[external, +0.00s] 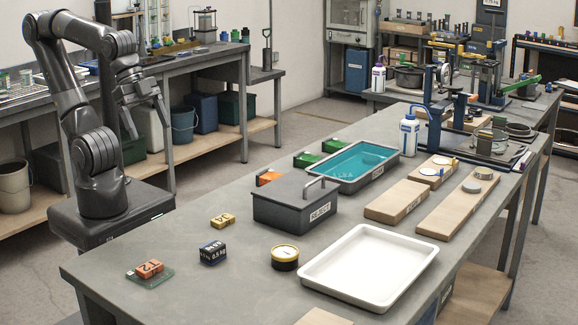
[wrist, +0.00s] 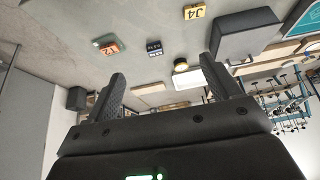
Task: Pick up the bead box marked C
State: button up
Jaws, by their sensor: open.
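I cannot make out a mark C on any box in either view. A small yellow block (external: 222,220) lies on the grey bench; in the wrist view (wrist: 194,12) its mark reads like J4. An orange block (external: 149,267) sits on a small green plate at the bench's near left; it also shows in the wrist view (wrist: 109,48). A dark blue block (external: 212,252) marked 0.5 kg stands between them and the round gauge; it also shows in the wrist view (wrist: 154,48). My gripper (external: 147,125) is open and empty, raised beyond the bench's left edge.
A lidded grey box (external: 295,206) stands mid-bench beside a tray of blue liquid (external: 377,180). A yellow-black round gauge (external: 285,257) and a white tray (external: 425,255) are nearer. The bench's left front is mostly clear.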

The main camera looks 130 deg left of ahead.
jog(key=w+a+r+g+y, duration=0.1)
jog(key=w+a+r+g, duration=0.15)
jog(key=w+a, duration=0.8)
jog(key=g+h, duration=0.1)
jog(key=g, duration=0.2)
send_over(310, 156)
jog(key=shift+n, duration=0.3)
jog(key=f, duration=1.9)
jog(key=shift+s+d+f, duration=0.25)
jog(key=shift+f, duration=0.15)
jog(key=shift+w+a+f, duration=0.1)
jog(key=shift+w+f, duration=0.05)
jog(key=shift+f, duration=1.35)
jog(key=shift+w+a+f, duration=0.1)
jog(key=shift+w+f, duration=0.05)
jog(key=shift+f, duration=1.35)
jog(key=shift+c, duration=0.3)
jog(key=c, duration=1.1)
